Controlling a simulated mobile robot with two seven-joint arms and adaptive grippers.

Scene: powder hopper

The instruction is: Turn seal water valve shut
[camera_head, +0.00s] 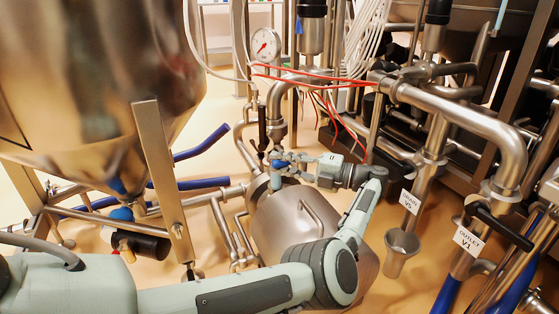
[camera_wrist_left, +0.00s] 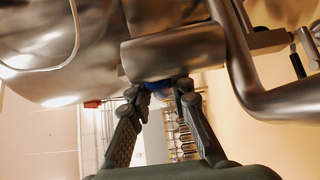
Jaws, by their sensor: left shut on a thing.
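My left gripper (camera_head: 287,163) is beside a vertical pipe near the middle of the head view. It is shut on a small blue valve handle (camera_head: 277,164), which I take to be the seal water valve. In the left wrist view my left gripper (camera_wrist_left: 166,86) has its two fingers on either side of the blue handle (camera_wrist_left: 160,86), just under a metal cylinder. The fingers hide much of the handle, so I cannot tell its exact angle. My right gripper is in neither view.
A big steel hopper (camera_head: 90,70) fills the upper left. A steel tank (camera_head: 300,226) stands below the gripper. A pressure gauge (camera_head: 265,44), red wires (camera_head: 318,80) and thick pipes (camera_head: 455,112) crowd around. Tags mark DRAIN V5 (camera_head: 410,201) and OUTLET V1 (camera_head: 468,240).

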